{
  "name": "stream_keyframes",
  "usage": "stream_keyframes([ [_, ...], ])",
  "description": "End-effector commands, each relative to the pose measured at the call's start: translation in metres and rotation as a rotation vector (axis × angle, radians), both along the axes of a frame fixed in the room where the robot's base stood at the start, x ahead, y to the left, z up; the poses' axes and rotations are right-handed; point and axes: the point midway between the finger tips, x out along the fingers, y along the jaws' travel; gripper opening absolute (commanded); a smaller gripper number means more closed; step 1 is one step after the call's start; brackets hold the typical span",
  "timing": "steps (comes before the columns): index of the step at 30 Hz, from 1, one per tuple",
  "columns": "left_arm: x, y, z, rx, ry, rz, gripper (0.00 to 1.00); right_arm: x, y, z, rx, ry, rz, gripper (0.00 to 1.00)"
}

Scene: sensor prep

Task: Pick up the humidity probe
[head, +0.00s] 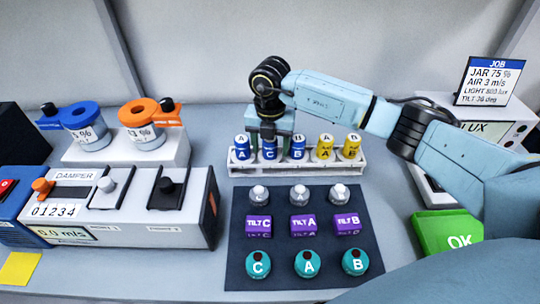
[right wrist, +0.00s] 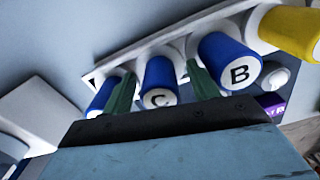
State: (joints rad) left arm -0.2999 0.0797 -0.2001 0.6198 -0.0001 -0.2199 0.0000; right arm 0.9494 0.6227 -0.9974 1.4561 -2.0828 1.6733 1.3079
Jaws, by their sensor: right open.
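A white rack (head: 300,170) holds a row of upright probes at the back middle of the table. Three are blue: one marked A (head: 242,150), one marked C (head: 269,152) and one that reads B in the wrist view (right wrist: 232,62). Which of these is the humidity probe I cannot tell for sure. My right gripper (head: 268,136) is over the rack at the blue C probe. In the right wrist view its two green fingers (right wrist: 161,88) are open, one on each side of the blue C probe (right wrist: 159,78). My left gripper is not in view.
Two yellow probes (head: 337,150) stand in the rack's right end. A dark mat (head: 240,215) in front carries several sensors and buttons. A damper box (head: 125,215) stands left, jars (head: 145,130) behind it. A green OK pad (head: 455,232) lies right.

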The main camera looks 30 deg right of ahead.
Motion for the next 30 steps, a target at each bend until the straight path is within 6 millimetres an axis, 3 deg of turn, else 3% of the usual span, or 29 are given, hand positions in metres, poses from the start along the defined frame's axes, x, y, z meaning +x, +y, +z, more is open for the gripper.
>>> stream_keyframes([
  [7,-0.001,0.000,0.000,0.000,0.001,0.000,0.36,0.000,0.000,-0.002,0.001,-0.002,0.000,0.57],
  [18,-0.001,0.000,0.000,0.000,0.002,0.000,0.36,0.001,0.000,-0.002,0.001,-0.002,0.000,0.10],
  [26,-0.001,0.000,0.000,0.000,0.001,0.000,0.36,0.001,0.000,0.002,0.001,-0.003,0.000,0.10],
  [30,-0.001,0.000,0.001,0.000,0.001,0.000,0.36,0.002,0.000,0.022,0.002,-0.006,-0.001,0.09],
])
